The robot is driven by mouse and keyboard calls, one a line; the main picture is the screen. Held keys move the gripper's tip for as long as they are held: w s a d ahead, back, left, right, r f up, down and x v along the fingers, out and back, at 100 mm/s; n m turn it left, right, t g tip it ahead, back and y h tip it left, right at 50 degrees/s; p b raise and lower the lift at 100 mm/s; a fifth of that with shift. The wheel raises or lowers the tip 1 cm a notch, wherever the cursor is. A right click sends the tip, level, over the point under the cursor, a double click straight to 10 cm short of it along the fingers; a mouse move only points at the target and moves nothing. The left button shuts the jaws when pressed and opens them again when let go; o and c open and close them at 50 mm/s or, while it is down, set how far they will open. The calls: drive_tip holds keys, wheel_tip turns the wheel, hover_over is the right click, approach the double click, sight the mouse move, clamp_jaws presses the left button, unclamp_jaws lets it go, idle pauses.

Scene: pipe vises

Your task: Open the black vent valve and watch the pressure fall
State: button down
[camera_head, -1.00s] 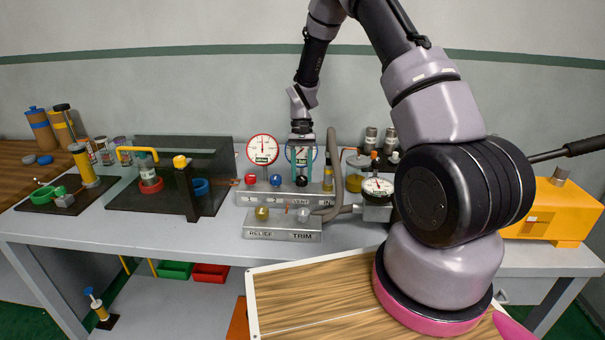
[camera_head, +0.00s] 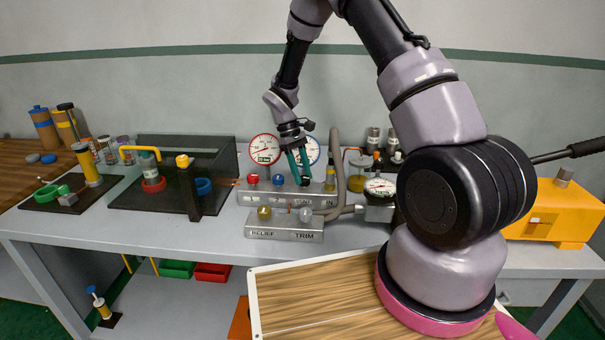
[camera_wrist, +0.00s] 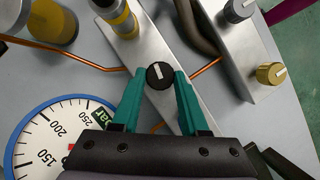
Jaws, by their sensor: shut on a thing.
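The black vent valve knob (camera_wrist: 160,75) sits on the grey metal manifold (camera_wrist: 163,110), with a white pointer line on its top. My gripper (camera_wrist: 154,80) has its teal fingers closed on either side of the knob. In the head view my gripper (camera_head: 303,180) reaches down, tilted, to the manifold (camera_head: 225,198). A red-rimmed gauge (camera_head: 264,149) stands behind, its needle pointing left. A blue-rimmed gauge (camera_head: 313,146) is partly hidden by my gripper; in the wrist view its dial (camera_wrist: 55,135) shows only in part. A smaller gauge (camera_head: 380,187) stands to the right.
A red knob (camera_head: 253,179) and a blue knob (camera_head: 278,180) are left of my gripper. The block marked RELIEF and TRIM (camera_head: 284,234) lies in front with a yellow knob (camera_head: 264,213) and a grey knob (camera_head: 306,215). A grey hose (camera_head: 337,160) rises close on the right.

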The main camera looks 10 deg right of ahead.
drive_tip(key=shift+n, duration=0.5)
drive_tip(key=shift+c, duration=2.1)
unclamp_jaws()
drive_tip(key=shift+r, duration=0.1)
drive_tip(key=v, duration=1)
drive_tip(key=shift+a+r, duration=0.2)
drive_tip(key=shift+r, duration=0.1)
drive_tip(key=shift+r, duration=0.1)
